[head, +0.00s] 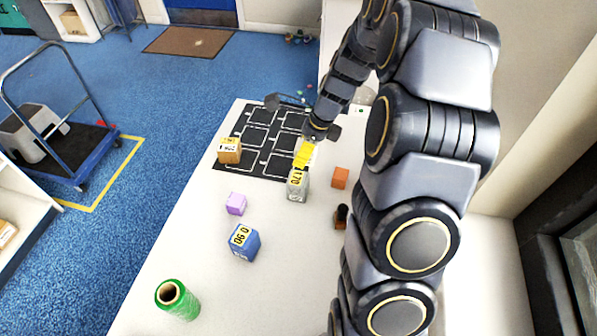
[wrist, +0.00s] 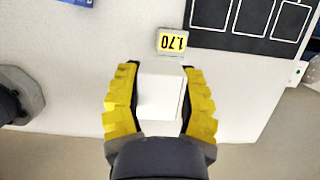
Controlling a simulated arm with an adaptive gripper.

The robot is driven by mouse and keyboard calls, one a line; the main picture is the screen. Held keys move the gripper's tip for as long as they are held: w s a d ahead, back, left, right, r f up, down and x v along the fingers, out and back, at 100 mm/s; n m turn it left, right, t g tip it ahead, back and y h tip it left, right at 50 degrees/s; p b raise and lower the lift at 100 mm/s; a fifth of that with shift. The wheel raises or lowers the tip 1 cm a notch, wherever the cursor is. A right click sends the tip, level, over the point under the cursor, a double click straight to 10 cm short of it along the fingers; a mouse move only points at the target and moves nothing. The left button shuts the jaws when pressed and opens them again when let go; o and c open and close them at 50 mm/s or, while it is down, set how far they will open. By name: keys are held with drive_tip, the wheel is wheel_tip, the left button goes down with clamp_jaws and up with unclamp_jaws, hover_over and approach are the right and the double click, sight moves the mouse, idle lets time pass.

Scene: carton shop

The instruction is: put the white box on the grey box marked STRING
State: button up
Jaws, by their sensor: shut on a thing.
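The white box (wrist: 160,92) is between the yellow fingers of my gripper (wrist: 160,105) in the wrist view, touched on both sides. In the head view my gripper (head: 304,155) is above the table, close to the grey box (head: 298,190), and mostly hides the white box. The grey box stands upright with a yellow label reading 1.70.
A black marked mat (head: 262,165) lies behind, with a tan labelled box (head: 229,151) on its left. An orange cube (head: 340,177) and a dark brown item (head: 341,216) stand to the right. A purple cube (head: 236,204), blue box (head: 245,245) and green spool (head: 177,300) are nearer.

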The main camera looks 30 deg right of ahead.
drive_tip(key=s+a+r, duration=0.3)
drive_tip(key=s+a, duration=0.2)
drive_tip(key=s, duration=0.5)
hover_over(293, 177)
drive_tip(key=f, duration=0.6)
drive_tip(key=s+f, duration=0.1)
drive_tip(key=f, duration=0.2)
drive_tip(key=shift+d+f, duration=0.15)
drive_tip(key=shift+f, duration=0.2)
drive_tip(key=shift+w+f, duration=0.2)
drive_tip(key=shift+d+f, duration=0.1)
drive_tip(key=shift+f, duration=1.5)
drive_tip(key=shift+f, duration=0.1)
drive_tip(key=o, duration=1)
